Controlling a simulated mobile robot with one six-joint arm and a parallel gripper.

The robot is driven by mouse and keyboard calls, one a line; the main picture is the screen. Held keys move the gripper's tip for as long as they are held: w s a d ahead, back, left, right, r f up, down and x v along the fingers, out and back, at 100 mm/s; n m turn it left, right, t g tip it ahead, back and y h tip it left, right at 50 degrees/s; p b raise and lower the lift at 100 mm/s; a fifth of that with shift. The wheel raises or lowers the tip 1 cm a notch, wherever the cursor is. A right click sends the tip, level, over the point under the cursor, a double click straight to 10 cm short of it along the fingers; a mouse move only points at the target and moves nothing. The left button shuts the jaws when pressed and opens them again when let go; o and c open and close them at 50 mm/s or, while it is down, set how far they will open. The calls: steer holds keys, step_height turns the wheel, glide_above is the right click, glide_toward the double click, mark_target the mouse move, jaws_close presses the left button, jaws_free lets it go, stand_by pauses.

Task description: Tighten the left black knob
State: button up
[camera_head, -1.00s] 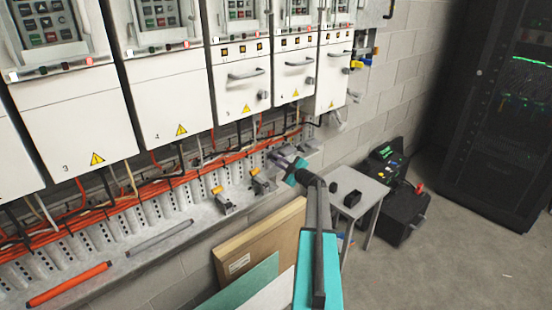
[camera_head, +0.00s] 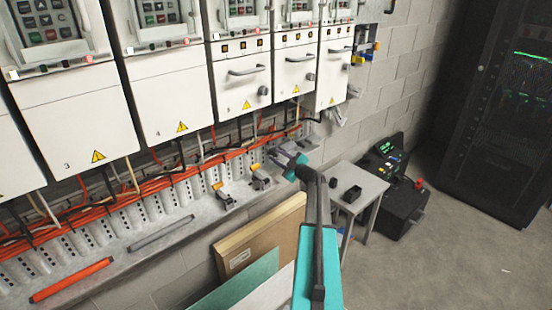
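A dark round knob (camera_head: 263,90) sits at the lower right of one white drive cabinet, below its bar handle. A second dark knob (camera_head: 310,77) sits in the same place on the cabinet to its right. My gripper (camera_head: 280,154) is below both cabinets, over the grey ledge, apart from both knobs. It is small and partly merges with the grey metal parts behind it, so whether its fingers are open or shut is unclear. I see nothing held in it.
Orange and black cables (camera_head: 165,182) run below the cabinets. Yellow-handled clamps (camera_head: 222,196) stand on the ledge (camera_head: 190,215). Boards (camera_head: 250,248) lean below; the right floor is clear.

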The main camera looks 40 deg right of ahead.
steer(key=shift+s+a+f+b, duration=0.1)
steer(key=shift+s+b, duration=0.25)
steer(key=shift+s, duration=0.4)
steer(key=s+b, duration=0.3)
steer(key=s, duration=0.9)
steer(key=shift+a+b, duration=0.4)
steer(key=shift+a, duration=0.05)
steer(key=shift+s, duration=0.1)
